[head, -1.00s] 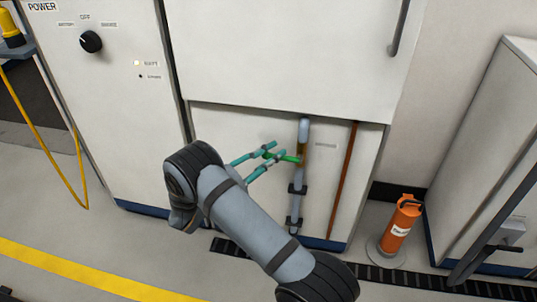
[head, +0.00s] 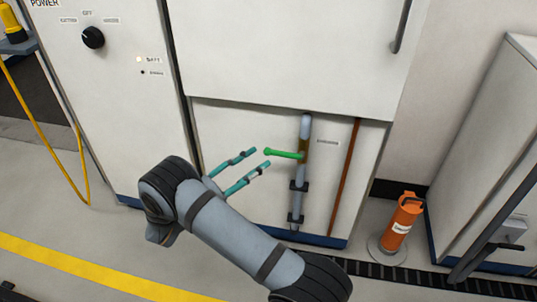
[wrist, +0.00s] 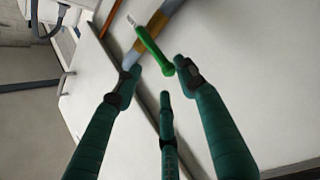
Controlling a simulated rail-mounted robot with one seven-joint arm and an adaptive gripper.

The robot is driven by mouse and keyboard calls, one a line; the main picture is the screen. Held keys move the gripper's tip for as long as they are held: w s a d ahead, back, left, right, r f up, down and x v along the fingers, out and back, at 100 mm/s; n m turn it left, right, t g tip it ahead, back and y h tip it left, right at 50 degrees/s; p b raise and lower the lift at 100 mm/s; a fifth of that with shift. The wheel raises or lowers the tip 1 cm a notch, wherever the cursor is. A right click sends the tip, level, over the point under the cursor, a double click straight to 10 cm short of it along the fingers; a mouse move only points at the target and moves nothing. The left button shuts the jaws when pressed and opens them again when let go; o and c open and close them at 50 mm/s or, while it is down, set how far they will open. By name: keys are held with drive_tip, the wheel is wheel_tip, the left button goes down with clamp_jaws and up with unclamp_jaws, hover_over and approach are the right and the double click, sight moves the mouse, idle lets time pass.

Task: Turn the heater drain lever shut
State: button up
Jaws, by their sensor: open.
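The green heater drain lever (head: 284,154) sticks out to the left from a brass-coloured valve section (head: 304,151) on a grey vertical pipe (head: 299,174). In the head view it lies nearly level, across the pipe. My gripper (head: 261,158) is open and empty, its teal fingertips just left of the lever's rounded free end. In the wrist view the lever (wrist: 155,51) lies just beyond the fingertips of my gripper (wrist: 160,80), with its end between them in the picture. I cannot tell whether any finger touches it.
A copper-coloured pipe (head: 345,175) runs right of the grey pipe in the same recess. The white cabinet panel (head: 285,55) overhangs above. An orange canister (head: 401,220) stands on the floor at right. The floor left of my arm is open.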

drive_tip(key=v, duration=0.5)
drive_tip(key=shift+d, duration=0.1)
